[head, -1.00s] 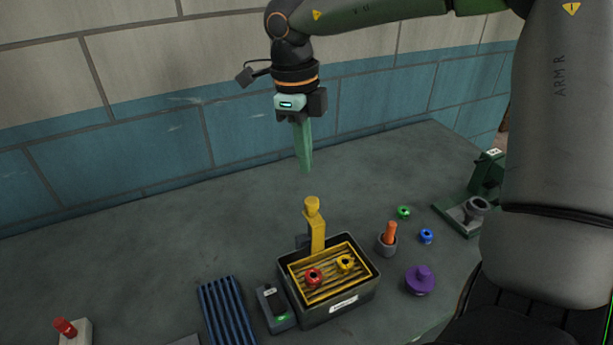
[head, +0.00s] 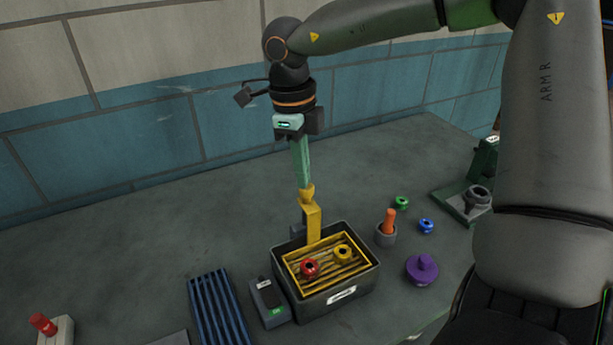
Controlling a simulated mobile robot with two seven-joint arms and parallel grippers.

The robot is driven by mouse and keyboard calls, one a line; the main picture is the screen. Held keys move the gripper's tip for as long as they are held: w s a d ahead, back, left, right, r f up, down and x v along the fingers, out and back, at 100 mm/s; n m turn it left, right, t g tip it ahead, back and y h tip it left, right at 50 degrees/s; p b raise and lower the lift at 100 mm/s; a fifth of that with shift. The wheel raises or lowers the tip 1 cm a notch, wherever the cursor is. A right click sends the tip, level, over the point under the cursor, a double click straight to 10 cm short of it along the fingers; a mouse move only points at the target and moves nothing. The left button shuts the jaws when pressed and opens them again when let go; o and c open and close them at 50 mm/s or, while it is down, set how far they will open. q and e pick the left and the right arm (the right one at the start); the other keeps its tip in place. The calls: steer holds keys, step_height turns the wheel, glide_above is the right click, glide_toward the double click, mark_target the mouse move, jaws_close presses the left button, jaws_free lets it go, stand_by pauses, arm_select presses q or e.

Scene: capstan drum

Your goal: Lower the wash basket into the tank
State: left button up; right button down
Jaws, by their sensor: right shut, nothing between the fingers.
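The yellow wash basket (head: 358,273) sits inside the dark grey tank (head: 313,308), its rim slightly below the tank's rim. It holds a red ring part (head: 310,268) and a yellow ring part (head: 342,251). Its tall yellow handle (head: 313,223) stands upright at the back left, topped by a knob. My right gripper (head: 304,184) is shut and empty, pointing down. Its green fingertips are right at the top of the knob; I cannot tell whether they touch it. My left gripper is not in view.
A grey device (head: 268,303) and a blue rack (head: 218,310) lie left of the tank. An orange peg in a grey cup (head: 386,233), a purple knob (head: 422,270), and green and blue rings stand right. The bench behind is clear.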

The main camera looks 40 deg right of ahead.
mark_target(302, 191)
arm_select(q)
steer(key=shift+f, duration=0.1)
arm_select(e)
steer(key=shift+f, duration=0.15)
step_height(302, 191, down, 5)
steer(key=b, duration=0.4)
steer(key=shift+b, duration=0.3)
steer(key=shift+r, duration=0.3)
steer(key=shift+w, duration=0.1)
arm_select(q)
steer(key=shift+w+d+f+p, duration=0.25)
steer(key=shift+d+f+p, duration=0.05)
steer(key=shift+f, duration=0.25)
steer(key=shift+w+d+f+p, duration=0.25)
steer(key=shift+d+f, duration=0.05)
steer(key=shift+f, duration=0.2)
arm_select(e)
steer(key=shift+w+a+r, duration=0.25)
steer(key=shift+w+a, duration=0.05)
steer(key=shift+w, duration=0.35)
steer(key=shift+w+a+r, duration=0.25)
steer(key=shift+w+a, duration=0.05)
steer(key=shift+w, duration=0.3)
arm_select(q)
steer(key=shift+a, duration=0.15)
